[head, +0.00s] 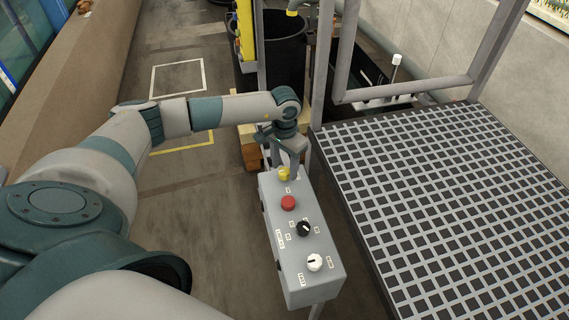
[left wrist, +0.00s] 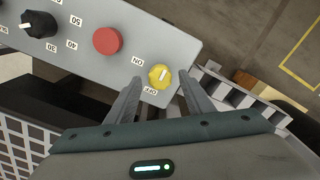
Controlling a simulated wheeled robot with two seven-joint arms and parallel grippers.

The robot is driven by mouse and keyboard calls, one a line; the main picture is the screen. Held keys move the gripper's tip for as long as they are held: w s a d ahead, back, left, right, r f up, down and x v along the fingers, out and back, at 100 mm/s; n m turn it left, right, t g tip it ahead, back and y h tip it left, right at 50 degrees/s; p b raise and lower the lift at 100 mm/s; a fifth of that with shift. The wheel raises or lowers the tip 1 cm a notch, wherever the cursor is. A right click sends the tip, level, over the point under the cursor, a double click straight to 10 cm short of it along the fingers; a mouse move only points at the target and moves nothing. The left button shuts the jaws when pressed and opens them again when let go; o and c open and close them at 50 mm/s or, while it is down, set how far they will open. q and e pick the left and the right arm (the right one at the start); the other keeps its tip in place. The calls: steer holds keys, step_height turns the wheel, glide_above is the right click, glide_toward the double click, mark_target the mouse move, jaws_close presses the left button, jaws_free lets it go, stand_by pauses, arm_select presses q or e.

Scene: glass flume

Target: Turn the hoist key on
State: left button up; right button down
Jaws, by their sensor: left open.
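The hoist key is a yellow round knob (left wrist: 159,77) with a pale mark on its face, at one end of the grey control box (left wrist: 75,55). Labels ON and OFF are printed beside it. I cannot surely tell which label the mark points to. In the head view the yellow knob (head: 284,174) sits at the box's far end. My left gripper (left wrist: 160,82) is open, with its fingertips on either side of the knob in the wrist picture. I cannot tell whether they touch it. In the head view my left gripper (head: 291,168) hangs over the box's far end.
On the same box (head: 318,262) are a red button (head: 288,202), a black dial (head: 303,229) and a white knob (head: 314,262). A grating platform (head: 450,190) with grey rails lies to the right. A black bin (head: 285,45) stands behind. Floor is clear to the left.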

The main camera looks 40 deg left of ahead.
arm_select(q)
steer(key=shift+f, duration=0.25)
steer(key=c, duration=1)
steer(key=shift+c, duration=0.2)
